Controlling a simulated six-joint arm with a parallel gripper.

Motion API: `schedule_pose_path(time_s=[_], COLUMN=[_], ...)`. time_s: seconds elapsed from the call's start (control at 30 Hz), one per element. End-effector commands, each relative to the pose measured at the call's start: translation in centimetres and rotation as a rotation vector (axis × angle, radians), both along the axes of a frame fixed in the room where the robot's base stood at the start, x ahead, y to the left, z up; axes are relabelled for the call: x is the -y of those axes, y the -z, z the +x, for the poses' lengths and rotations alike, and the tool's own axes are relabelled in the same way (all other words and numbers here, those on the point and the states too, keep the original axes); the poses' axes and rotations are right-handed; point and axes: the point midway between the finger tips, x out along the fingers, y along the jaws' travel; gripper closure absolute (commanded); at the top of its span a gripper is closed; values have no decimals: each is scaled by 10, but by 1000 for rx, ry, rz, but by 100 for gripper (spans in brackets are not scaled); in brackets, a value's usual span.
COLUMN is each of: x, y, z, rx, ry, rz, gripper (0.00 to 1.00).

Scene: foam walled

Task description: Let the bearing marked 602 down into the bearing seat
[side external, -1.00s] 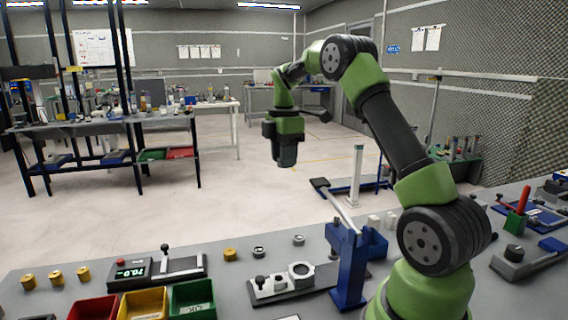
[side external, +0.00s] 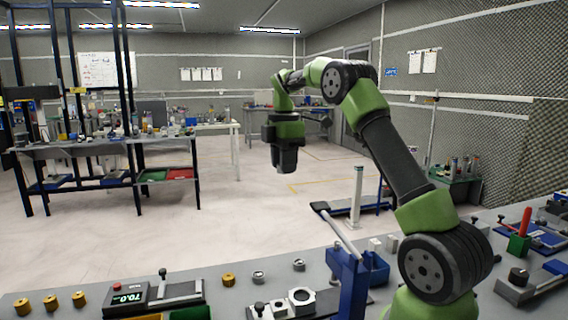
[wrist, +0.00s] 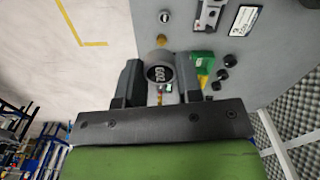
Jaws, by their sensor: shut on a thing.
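My gripper (wrist: 160,80) is shut on a round grey bearing marked 602 (wrist: 159,73), whose face shows between the two dark jaws in the wrist view. In the side view my gripper (side external: 285,168) hangs high above and beyond the bench, pointing down; the bearing cannot be made out there. On the bench in the side view, a pale block with a round opening (side external: 301,297) stands on a dark fixture and looks like the bearing seat. My gripper is well apart from it. In the wrist view I cannot tell which part is the seat.
A blue stand (side external: 347,278) with a slanted bar rises right of the fixture. A device with a display (side external: 127,297) and several brass pieces (side external: 50,303) lie to the left. Two small rings (side external: 258,277) (side external: 299,265) lie behind the fixture. The air around my gripper is clear.

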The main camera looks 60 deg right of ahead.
Motion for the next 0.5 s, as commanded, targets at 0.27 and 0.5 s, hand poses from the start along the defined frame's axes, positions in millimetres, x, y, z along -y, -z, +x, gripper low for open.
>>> schedule_pose_path(time_s=[0.27, 0.5], x=[1, 1], y=[-19, -43], z=[1, 1], rx=[2, 0], ry=[1, 0], rz=[-3, -1], gripper=[94, 94])
